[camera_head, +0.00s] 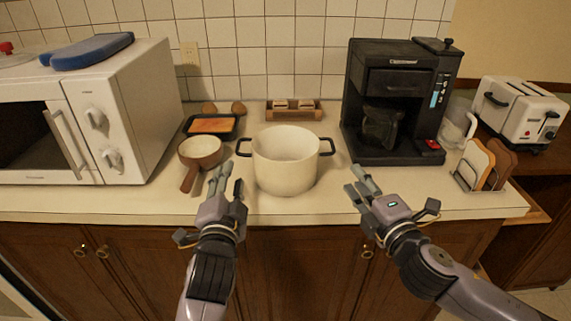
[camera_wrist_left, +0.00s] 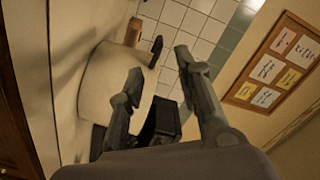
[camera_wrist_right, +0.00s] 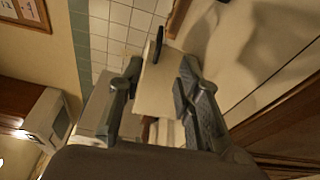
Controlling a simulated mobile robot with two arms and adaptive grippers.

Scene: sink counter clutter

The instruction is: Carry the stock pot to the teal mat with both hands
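The cream stock pot (camera_head: 285,165) stands upright on the counter, with a dark handle on its left side (camera_head: 244,148) and another on its right (camera_head: 327,147). My left gripper (camera_head: 226,183) is open and empty, in front and to the left of the pot. In the left wrist view the pot (camera_wrist_left: 105,85) lies ahead, with its handle (camera_wrist_left: 157,46) beyond the fingertips. My right gripper (camera_head: 357,182) is open and empty, in front and to the right. In the right wrist view the pot (camera_wrist_right: 156,92) shows between the fingers. I cannot make out a teal mat.
A brown-handled pan (camera_head: 201,152) stands close left of the pot, near my left gripper. A microwave (camera_head: 90,115) is further left. A black coffee maker (camera_head: 397,105) stands to the right, with a bread rack (camera_head: 484,165) beyond. A wooden holder (camera_head: 294,110) is behind the pot.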

